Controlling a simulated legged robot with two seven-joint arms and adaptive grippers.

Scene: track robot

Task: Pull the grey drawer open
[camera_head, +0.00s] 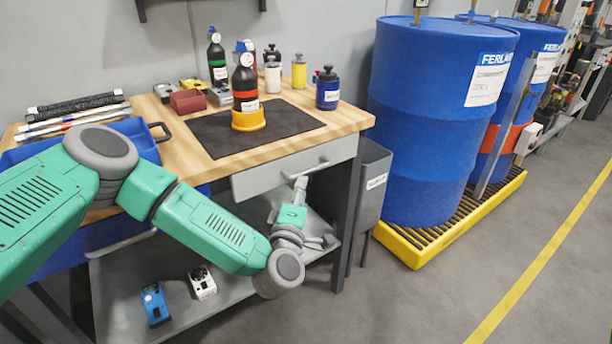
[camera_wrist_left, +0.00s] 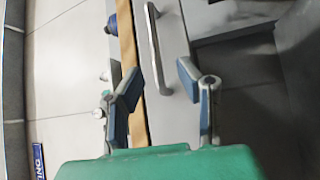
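The grey drawer (camera_head: 262,178) sits under the front edge of the wooden worktop, its front looking flush with the bench. Its pale bar handle (camera_head: 305,170) is on the front; in the left wrist view the handle (camera_wrist_left: 154,50) runs lengthwise ahead of the fingers, against the drawer front (camera_wrist_left: 177,50). My left gripper (camera_head: 300,183) is just below and in front of the handle. In the left wrist view the gripper (camera_wrist_left: 158,80) is open, one finger on each side of the handle's line, with nothing held. Contact with the handle cannot be made out. My right gripper is not in view.
The worktop (camera_head: 345,120) carries a dark mat, bottles and small boxes. A lower shelf (camera_head: 225,300) holds a blue device and a white one. A grey bin (camera_head: 371,185) stands right of the bench, beside blue drums (camera_head: 430,130) on a yellow pallet. Floor in front is clear.

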